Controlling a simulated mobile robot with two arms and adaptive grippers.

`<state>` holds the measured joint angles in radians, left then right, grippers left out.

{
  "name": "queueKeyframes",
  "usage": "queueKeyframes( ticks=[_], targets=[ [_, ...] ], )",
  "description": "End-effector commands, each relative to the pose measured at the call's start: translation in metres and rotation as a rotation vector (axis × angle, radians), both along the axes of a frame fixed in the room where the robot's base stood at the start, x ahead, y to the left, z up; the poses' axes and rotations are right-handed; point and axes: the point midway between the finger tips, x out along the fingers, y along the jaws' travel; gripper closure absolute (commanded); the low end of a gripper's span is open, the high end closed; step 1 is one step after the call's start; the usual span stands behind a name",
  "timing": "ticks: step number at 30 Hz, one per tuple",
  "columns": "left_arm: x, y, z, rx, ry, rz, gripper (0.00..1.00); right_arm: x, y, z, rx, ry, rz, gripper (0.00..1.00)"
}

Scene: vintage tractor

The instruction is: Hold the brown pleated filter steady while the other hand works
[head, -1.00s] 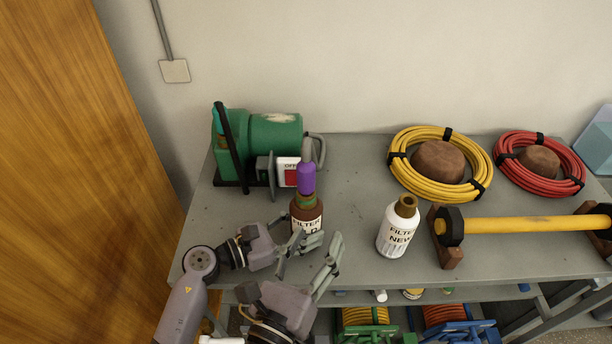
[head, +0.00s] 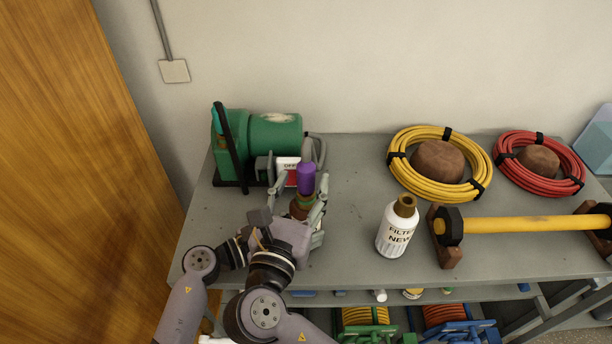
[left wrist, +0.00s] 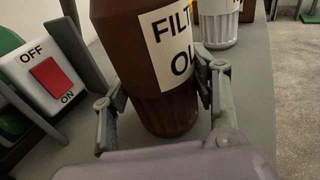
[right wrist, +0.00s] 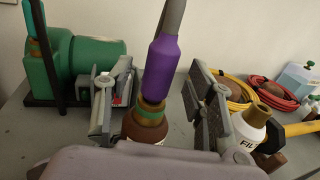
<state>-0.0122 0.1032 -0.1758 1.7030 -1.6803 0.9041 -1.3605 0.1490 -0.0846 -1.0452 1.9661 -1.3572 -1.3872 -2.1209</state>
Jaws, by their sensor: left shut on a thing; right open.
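The brown pleated filter (left wrist: 165,112), labelled FILTER OLD, stands upright on the bench. My left gripper (left wrist: 158,82) is shut on its lower body; the head view mostly hides this grip behind my right gripper. A purple piece with a grey top (right wrist: 166,68) sits on the filter's neck, above a brass and green band. My right gripper (head: 300,182) is open, with one finger on each side of the neck and purple piece. In the right wrist view gaps show between its fingers and the purple piece. The white FILTER NEW bottle (head: 396,232) stands apart to the right.
A green machine (head: 265,134) with a red on/off switch (left wrist: 52,78) stands close behind left. Yellow (head: 402,145) and red (head: 505,150) coils lie at the back right. Bench between filter and white bottle is clear.

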Motion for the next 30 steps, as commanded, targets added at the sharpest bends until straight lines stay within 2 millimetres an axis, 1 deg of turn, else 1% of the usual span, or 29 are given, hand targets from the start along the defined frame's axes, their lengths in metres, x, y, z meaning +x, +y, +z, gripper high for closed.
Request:
queueKeyframes(
  ticks=[1, 3, 9, 13, 20, 30],
  targets=[
    [0.000, 0.000, 0.000, 0.000, 0.000, 0.000, 0.78, 0.007, -0.002, 0.001, -0.002, -0.003, -0.002, 0.50],
    [0.000, 0.000, 0.000, 0.000, 0.000, 0.000, 0.78, 0.015, -0.004, 0.000, -0.002, -0.001, -0.001, 0.50],
    [0.000, 0.000, 0.000, 0.000, 0.000, 0.000, 0.78, 0.029, -0.008, 0.000, -0.003, 0.000, -0.002, 0.50],
    [0.000, 0.000, 0.000, 0.000, 0.000, 0.000, 0.78, 0.032, -0.009, -0.001, -0.002, 0.001, -0.002, 0.50],
    [0.000, 0.000, 0.000, 0.000, 0.000, 0.000, 0.78, 0.033, -0.009, -0.001, -0.002, 0.001, -0.002, 0.50],
    [0.000, 0.000, 0.000, 0.000, 0.000, 0.000, 0.78, 0.032, -0.009, -0.001, -0.002, 0.001, -0.002, 0.72]
  ],
)
